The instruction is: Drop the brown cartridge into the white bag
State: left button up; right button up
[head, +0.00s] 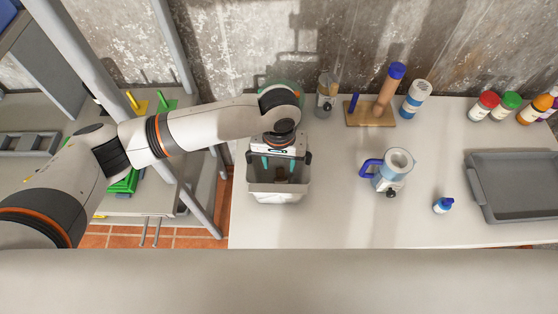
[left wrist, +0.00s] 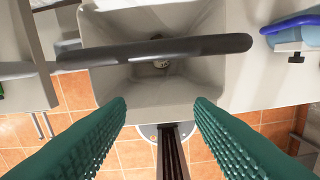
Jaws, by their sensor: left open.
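The white bag (head: 277,197) stands open at the left end of the table, its mouth facing up. My left gripper (head: 279,168) points down over the bag's mouth, its green fingers apart. In the left wrist view the open fingers (left wrist: 160,105) have nothing gripped between them, and the bag (left wrist: 205,85) shows beyond them with a dark handle across its mouth. A brownish shape shows inside the bag in the head view, and a small object shows at its bottom in the wrist view, partly behind the handle. I cannot tell whether either is the brown cartridge. My right gripper is out of view.
A blue-handled mug (head: 392,172), a small blue-capped bottle (head: 443,205) and a grey tray (head: 515,190) stand to the right. A wooden stand (head: 371,113), a jar (head: 326,93) and several capped bottles line the back. The table's front middle is clear. A shelf frame is at left.

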pick_arm(q)
notch_tip(320, 180, up, 11)
jog(key=b, duration=0.2)
jog(key=shift+d+r, duration=0.1)
jog(key=shift+d, duration=0.05)
dwell(0.5)
